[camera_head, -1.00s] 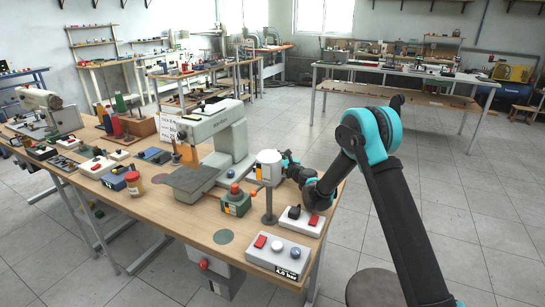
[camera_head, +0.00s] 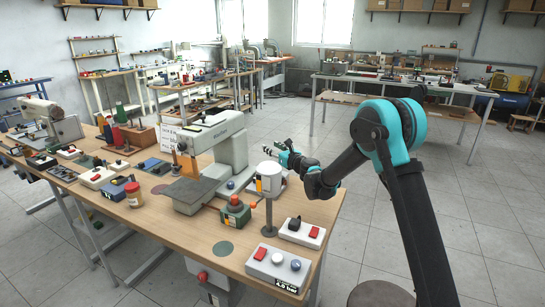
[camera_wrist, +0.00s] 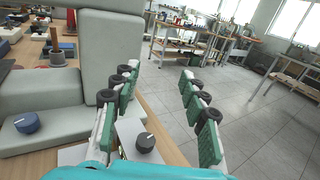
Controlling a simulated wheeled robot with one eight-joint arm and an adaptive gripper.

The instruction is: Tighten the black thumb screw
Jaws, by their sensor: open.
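My gripper (camera_head: 274,148) is open and empty, held above the right side of the bench, behind the white cylinder on a post. In the wrist view its two padded fingers (camera_wrist: 160,74) are spread wide with nothing gripped. A black knob with a white mark (camera_wrist: 146,142) shows low between the fingers, on a light plate, apart from them. I cannot tell whether it is the black thumb screw. A dark blue knob (camera_wrist: 27,122) sits on the grey machine's base at the left; it also shows in the head view (camera_head: 230,184).
The grey machine (camera_head: 232,150) stands close left of my gripper. The white cylinder (camera_head: 269,178) is in front of it. Control boxes (camera_head: 278,268) sit at the bench's front right. Open floor (camera_wrist: 235,110) lies right of the bench.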

